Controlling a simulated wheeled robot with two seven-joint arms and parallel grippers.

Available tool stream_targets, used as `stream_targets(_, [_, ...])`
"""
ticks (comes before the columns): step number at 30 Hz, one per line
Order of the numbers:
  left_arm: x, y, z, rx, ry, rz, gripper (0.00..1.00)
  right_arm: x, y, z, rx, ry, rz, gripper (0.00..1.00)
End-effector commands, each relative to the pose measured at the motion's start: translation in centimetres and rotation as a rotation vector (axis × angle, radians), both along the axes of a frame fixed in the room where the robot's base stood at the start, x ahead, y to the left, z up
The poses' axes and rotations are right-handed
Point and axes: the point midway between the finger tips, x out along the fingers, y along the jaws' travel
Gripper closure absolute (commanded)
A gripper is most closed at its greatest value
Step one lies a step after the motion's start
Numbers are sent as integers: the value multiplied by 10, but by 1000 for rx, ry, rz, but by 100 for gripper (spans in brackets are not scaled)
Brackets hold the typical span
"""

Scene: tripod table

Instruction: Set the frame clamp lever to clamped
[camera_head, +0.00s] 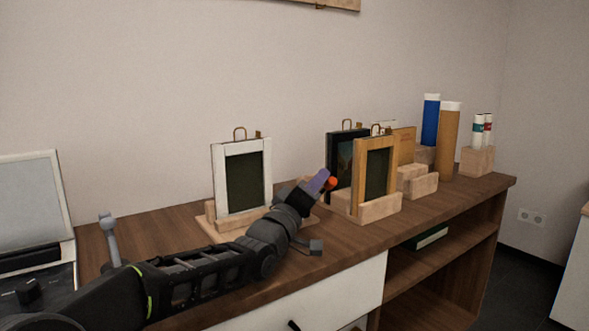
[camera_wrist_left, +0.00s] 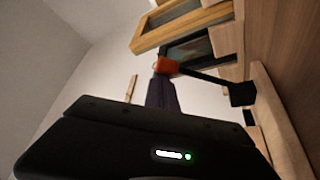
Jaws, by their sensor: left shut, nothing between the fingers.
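The clamp lever shows in the left wrist view as a dark arm with a red-orange knob (camera_wrist_left: 168,66) at its end. The dark arm slants from a black pivot block (camera_wrist_left: 242,93) on the wooden stand to the knob. In the head view the knob (camera_head: 331,183) shows just past my left gripper (camera_head: 319,181), which hides the rest of the lever. My left gripper is shut and empty, its purple fingers (camera_wrist_left: 163,92) right by the knob. I cannot tell whether they touch. A white frame (camera_head: 217,178) stands upright in a wooden stand (camera_head: 222,227) behind the gripper. My right gripper is out of view.
A light-wood frame (camera_head: 359,179) and a dark frame (camera_head: 331,151) stand close to the right. Blue (camera_head: 431,121) and tan (camera_head: 449,140) tubes stand farther back. A grey-screened device (camera_head: 29,201) is at the left.

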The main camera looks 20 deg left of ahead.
Motion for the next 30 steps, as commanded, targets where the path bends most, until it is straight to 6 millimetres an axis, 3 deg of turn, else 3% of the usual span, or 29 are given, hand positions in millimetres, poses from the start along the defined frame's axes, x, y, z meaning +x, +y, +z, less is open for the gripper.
stream_targets(20, [-4,2,-2,-2,1,0,100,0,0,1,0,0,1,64])
stream_targets(26, [-23,8,-7,0,3,2,100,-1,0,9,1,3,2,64])
stream_targets(30, [-50,17,-8,0,0,2,100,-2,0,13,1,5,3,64])
